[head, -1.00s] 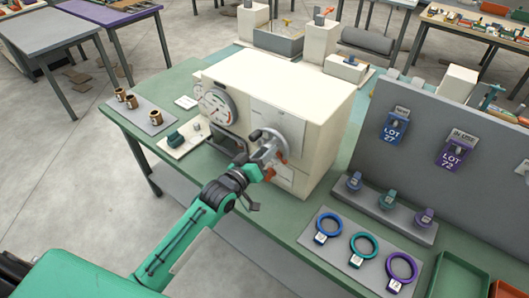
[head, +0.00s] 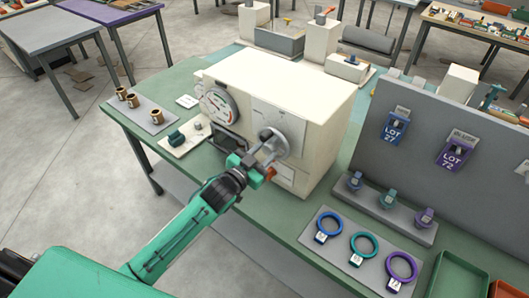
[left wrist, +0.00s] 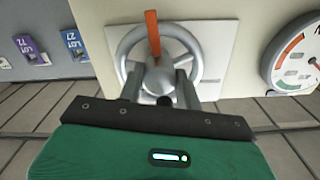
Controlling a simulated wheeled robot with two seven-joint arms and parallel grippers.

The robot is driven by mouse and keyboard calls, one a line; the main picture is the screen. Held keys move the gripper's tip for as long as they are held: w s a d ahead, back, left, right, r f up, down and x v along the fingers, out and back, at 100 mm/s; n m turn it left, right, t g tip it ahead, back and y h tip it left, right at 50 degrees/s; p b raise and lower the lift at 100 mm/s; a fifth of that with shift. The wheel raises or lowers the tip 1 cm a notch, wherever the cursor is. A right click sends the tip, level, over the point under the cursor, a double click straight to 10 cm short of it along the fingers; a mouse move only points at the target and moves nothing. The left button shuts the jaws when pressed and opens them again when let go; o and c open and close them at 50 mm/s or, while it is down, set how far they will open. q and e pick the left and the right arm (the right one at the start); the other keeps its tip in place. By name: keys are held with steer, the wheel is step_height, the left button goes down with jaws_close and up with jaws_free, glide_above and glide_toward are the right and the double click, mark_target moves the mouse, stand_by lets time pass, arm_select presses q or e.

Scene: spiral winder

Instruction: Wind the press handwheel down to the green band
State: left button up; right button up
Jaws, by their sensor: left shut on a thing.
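The press is a cream box (head: 285,85) on the green bench. Its grey handwheel (head: 275,147) is on the front face, and the wheel also shows in the left wrist view (left wrist: 190,45) with an orange bar (left wrist: 153,35) at its top. The round dial (head: 219,104) with coloured bands is left of the wheel; it shows partly in the left wrist view (left wrist: 297,60), its needle too small to read. My left gripper (head: 257,166) is at the wheel's lower left, its fingers (left wrist: 163,88) shut on the wheel's grip, which they partly hide. My right gripper is not in view.
Blue, teal and purple rings (head: 363,244) lie on a grey mat at the right, before a grey panel (head: 440,130) with lot tags. Small brown cups (head: 132,100) stand at the left. A teal knob block (head: 177,138) sits left of the press.

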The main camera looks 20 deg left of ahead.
arm_select(q)
steer(key=shift+f+m, duration=0.15)
steer(key=shift+m, duration=0.35)
steer(key=o, duration=1)
steer(key=shift+s, duration=0.1)
steer(key=shift+s+a, duration=0.15)
steer(key=shift+s, duration=0.1)
steer(key=shift+b+v, duration=2.45)
steer(key=shift+v, duration=4.1)
